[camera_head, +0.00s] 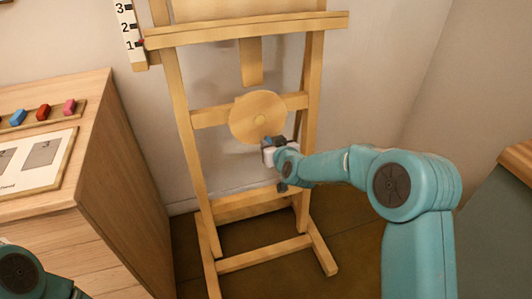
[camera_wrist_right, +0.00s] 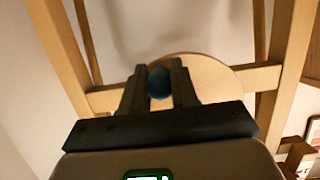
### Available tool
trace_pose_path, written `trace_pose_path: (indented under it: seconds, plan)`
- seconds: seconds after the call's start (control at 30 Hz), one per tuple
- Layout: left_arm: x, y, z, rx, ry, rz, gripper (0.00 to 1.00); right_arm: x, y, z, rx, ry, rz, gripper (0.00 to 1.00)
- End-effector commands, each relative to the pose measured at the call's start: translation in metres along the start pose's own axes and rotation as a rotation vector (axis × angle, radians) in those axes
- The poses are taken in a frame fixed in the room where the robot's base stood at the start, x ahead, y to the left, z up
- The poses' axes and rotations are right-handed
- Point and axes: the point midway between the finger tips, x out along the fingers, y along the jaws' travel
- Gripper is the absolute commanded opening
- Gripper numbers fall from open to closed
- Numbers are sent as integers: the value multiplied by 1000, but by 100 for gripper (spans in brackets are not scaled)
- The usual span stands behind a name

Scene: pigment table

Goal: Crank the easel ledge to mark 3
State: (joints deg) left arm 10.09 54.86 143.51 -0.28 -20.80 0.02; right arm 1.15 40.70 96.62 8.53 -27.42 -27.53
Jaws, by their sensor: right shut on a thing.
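The wooden easel (camera_head: 178,110) stands in the middle of the head view. Its ledge (camera_head: 245,30) runs across the top, and the red pointer at its left end is level with mark 1 on the white scale (camera_head: 128,28); marks 2 and 3 are above. The round wooden crank disc (camera_head: 250,112) sits on the crossbar below. My right gripper (camera_head: 267,143) is at the disc's lower right edge. In the right wrist view its fingers are shut on the blue crank knob (camera_wrist_right: 159,83), in front of the disc (camera_wrist_right: 212,78). My left gripper is out of view.
A wooden cabinet (camera_head: 130,165) stands left of the easel, with a rack of coloured blocks (camera_head: 43,112) and a white card (camera_head: 35,162) on top. A dark cabinet (camera_head: 495,220) is at the right edge. Bare floor shows around the easel's feet.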

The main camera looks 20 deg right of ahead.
Motion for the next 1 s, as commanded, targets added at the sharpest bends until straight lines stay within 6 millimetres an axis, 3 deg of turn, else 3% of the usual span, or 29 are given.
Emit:
trace_pose_path:
  seconds: [0.1, 0.47, 0.83, 1.0]
  plan:
    - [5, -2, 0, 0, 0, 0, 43, 0, 14, -6, 4, 12, 11, 4]
    - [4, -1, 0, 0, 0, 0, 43, -1, 13, -6, 1, 6, 4, 4]
    - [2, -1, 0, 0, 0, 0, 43, -8, 37, -33, 3, 17, 10, 4]
    - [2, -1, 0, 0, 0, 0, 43, -8, 38, -34, 1, 14, 7, 4]
